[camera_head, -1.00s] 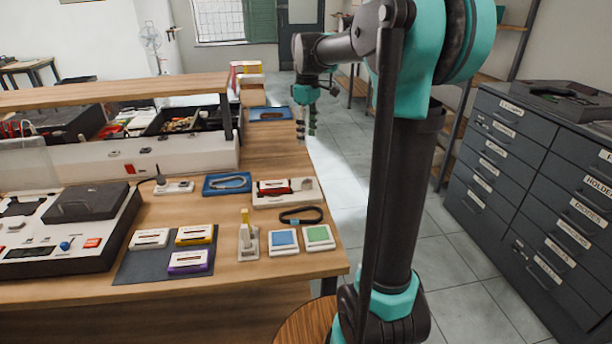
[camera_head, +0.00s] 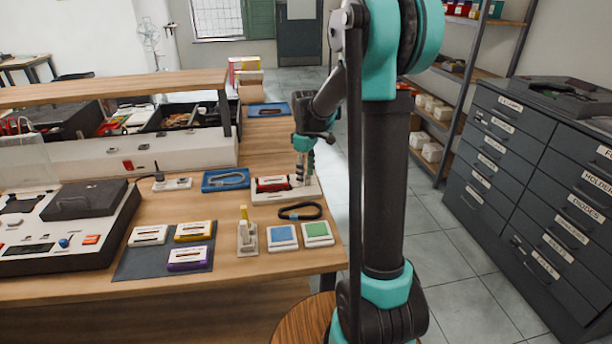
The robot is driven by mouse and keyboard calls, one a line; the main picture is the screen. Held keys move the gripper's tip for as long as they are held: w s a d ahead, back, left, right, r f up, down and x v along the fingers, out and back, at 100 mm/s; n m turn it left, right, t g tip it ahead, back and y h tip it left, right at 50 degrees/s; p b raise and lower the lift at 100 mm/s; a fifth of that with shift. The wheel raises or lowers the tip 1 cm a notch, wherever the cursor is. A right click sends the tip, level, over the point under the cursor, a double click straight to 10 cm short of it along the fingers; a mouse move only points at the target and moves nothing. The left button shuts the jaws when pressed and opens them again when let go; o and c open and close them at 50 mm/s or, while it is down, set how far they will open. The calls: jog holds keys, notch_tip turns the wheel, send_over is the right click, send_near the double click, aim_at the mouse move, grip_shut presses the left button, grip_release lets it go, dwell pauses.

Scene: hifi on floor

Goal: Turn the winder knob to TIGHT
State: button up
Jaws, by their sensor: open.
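The winder (camera_head: 282,196) is a low white unit near the right edge of the workbench. A red cassette (camera_head: 272,184) lies on its left part. My gripper (camera_head: 305,175) points down over the winder's right end, where the winder knob is. Its two dark fingers are apart, so it is open. The fingers cover most of the knob, and I cannot tell whether they touch it. The knob's markings, including TIGHT, are too small to read.
A blue tray (camera_head: 226,180) sits left of the winder. A black loop (camera_head: 300,211) lies in front of it, with a blue pad (camera_head: 282,237) and a green pad (camera_head: 317,233) nearer. Several cassettes lie on a dark mat (camera_head: 140,266). A raised shelf (camera_head: 110,91) spans the bench behind.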

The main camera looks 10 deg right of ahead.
jog(key=shift+f, duration=0.35)
jog(key=shift+c, duration=0.2)
jog(key=c, duration=1.1)
